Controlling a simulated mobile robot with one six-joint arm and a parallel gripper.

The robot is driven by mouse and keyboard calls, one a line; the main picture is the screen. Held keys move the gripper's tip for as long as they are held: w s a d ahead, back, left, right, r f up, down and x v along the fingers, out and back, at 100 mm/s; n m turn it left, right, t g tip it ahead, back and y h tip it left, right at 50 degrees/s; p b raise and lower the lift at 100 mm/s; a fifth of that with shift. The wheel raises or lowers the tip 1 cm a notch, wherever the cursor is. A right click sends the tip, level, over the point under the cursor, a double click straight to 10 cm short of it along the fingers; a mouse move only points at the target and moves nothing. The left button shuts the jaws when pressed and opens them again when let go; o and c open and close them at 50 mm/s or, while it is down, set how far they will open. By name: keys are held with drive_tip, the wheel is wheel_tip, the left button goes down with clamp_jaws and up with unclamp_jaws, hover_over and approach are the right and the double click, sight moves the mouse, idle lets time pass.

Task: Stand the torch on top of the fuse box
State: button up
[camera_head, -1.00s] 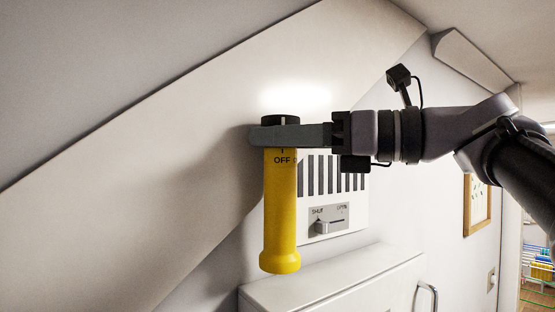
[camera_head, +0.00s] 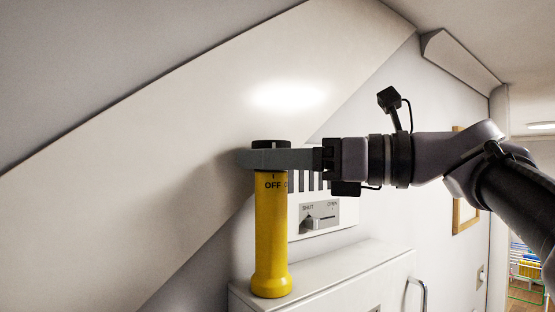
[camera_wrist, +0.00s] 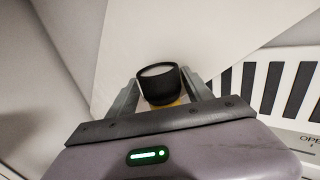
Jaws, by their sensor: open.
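The yellow torch (camera_head: 271,235) with a black top end stands upright, its wide yellow end down, on the left part of the white fuse box top (camera_head: 340,278). Its base appears to rest on the top surface near the front left edge. My gripper (camera_head: 255,159) reaches in from the right at the torch's upper end, its fingers around the black part. In the wrist view the torch's black end (camera_wrist: 157,84) sits between the two fingers, which are open. The torch's far side is hidden.
A white vent with dark slots and a shut/open slider (camera_head: 320,217) is on the wall just behind the torch. A sloping ceiling panel (camera_head: 180,165) lies close on the left. The box has a metal handle (camera_head: 416,292) at right. A framed board (camera_head: 465,212) hangs farther right.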

drive_tip(key=b+v, duration=0.2)
drive_tip(key=v, duration=1)
